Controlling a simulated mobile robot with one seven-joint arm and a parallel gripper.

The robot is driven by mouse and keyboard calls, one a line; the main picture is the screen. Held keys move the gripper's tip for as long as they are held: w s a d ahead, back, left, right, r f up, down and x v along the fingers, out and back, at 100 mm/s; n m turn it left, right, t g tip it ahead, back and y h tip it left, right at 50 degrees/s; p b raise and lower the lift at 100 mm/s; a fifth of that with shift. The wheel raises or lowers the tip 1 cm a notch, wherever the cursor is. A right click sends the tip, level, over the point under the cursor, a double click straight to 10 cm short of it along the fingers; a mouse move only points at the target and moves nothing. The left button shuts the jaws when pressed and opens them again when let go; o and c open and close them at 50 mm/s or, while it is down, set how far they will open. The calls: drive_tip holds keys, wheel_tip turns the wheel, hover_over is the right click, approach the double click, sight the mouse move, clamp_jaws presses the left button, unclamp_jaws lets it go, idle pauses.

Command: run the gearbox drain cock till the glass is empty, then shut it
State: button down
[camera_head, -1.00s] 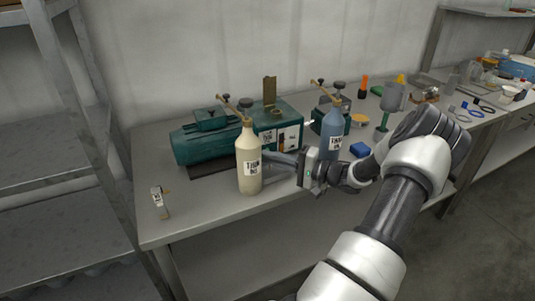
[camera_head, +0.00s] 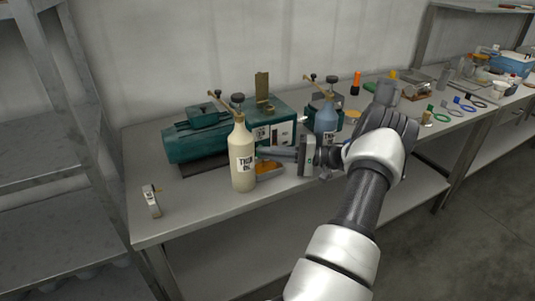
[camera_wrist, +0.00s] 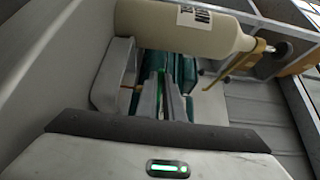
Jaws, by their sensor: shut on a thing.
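The teal gearbox (camera_head: 278,118) stands at the back of the bench with a teal motor (camera_head: 195,143) on its left. A pale plate (camera_head: 283,133) with a small dark and amber mark is on its front; any level in a glass is too small to read. My gripper (camera_head: 262,152) reaches left, low in front of the gearbox, behind and right of a cream bottle (camera_head: 242,172). Its fingers (camera_wrist: 162,92) are closed together in the wrist view, against teal housing. What they hold is hidden between them. The drain cock cannot be made out.
The cream bottle stands very close to the fingertips, and shows in the wrist view (camera_wrist: 175,28). An orange tray (camera_head: 268,168) lies below the fingers. A blue bottle (camera_head: 326,116) stands behind my wrist. A small tagged item (camera_head: 151,203) lies at the left; bench around it is clear.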

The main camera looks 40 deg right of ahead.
drive_tip(key=c, duration=1.9)
unclamp_jaws()
drive_tip(key=shift+o, duration=0.2)
